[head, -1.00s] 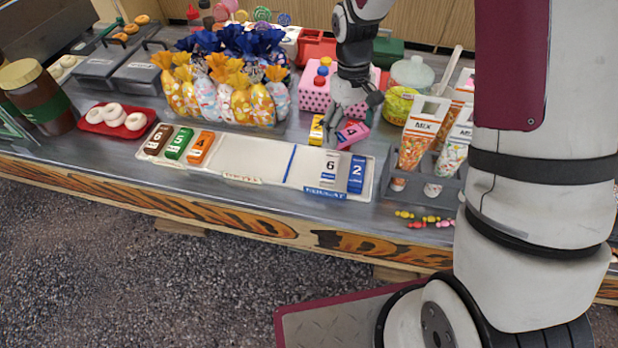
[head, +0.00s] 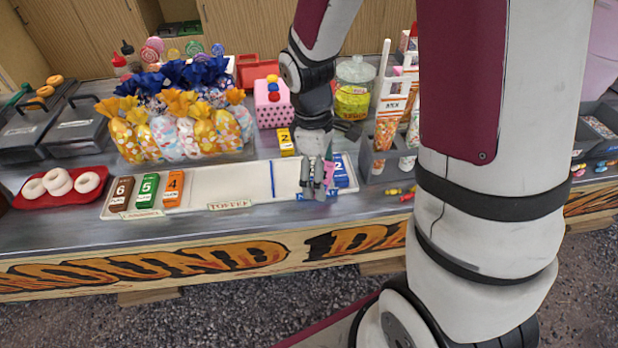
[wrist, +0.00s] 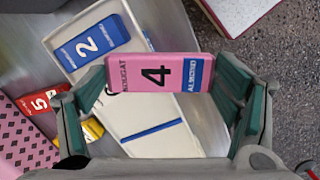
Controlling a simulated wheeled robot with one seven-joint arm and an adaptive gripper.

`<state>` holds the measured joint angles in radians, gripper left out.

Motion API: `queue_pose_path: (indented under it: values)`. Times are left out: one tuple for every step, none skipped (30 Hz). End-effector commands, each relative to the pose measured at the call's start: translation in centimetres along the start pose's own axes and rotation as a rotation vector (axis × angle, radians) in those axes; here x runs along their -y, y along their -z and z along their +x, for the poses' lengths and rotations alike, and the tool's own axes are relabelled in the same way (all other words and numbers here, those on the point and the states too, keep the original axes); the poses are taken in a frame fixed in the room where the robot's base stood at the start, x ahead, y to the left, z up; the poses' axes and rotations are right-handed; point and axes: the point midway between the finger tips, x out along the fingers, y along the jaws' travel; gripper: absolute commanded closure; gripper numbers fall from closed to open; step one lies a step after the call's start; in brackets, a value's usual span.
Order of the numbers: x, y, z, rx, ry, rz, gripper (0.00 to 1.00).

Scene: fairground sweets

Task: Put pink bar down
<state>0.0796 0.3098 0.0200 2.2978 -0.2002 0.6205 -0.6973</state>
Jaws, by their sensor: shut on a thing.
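My gripper (head: 318,192) is shut on a pink bar (wrist: 154,73) marked 4 and nougat, with a blue end. The fingers grip it at its two ends in the wrist view. In the head view the pink bar (head: 329,174) is mostly hidden by the gripper, over the right section of the long white tray (head: 235,187). A blue bar (head: 340,168) marked 2 lies just right of the gripper; it also shows in the wrist view (wrist: 90,42). A white bar seems to lie beneath the pink one, mostly hidden. I cannot tell whether the pink bar touches anything below.
A blue divider (head: 272,180) splits the tray. Brown (head: 121,194), green (head: 147,191) and orange (head: 173,189) bars lie at its left. A yellow bar (head: 286,142) and a red bar (wrist: 42,98) lie behind it. A cone rack (head: 372,167) stands to the right.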

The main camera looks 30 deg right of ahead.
Motion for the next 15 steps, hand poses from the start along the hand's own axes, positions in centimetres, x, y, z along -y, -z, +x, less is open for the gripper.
queue_pose_path:
  values:
    - [0.6,-1.1,0.3,0.001,-0.013,-0.089,0.46]
    - [0.9,-1.7,0.4,0.002,-0.02,-0.144,0.46]
    - [1.3,-2.4,0.5,0.004,-0.027,-0.209,0.46]
    - [1.6,-2.9,0.7,0.006,-0.032,-0.253,0.46]
    - [1.9,-3.3,0.7,0.007,-0.037,-0.294,0.46]
    - [2.2,-3.8,0.8,0.008,-0.041,-0.338,0.46]
    - [2.4,-4.0,0.9,0.009,-0.044,-0.367,0.46]
    - [2.6,-4.3,0.9,0.011,-0.046,-0.391,0.46]
    - [2.7,-4.5,1.0,0.012,-0.048,-0.416,0.46]
    - [2.8,-4.5,1.0,0.013,-0.05,-0.431,0.46]
    - [2.8,-4.4,1.0,0.013,-0.05,-0.44,0.46]
    - [2.6,-4.1,1.0,0.014,-0.051,-0.45,0.46]
    - [2.5,-3.7,1.0,0.014,-0.052,-0.454,0.46]
    - [2.3,-3.2,1.0,0.013,-0.052,-0.456,0.46]
    - [1.9,-2.4,1.0,0.013,-0.052,-0.457,0.46]
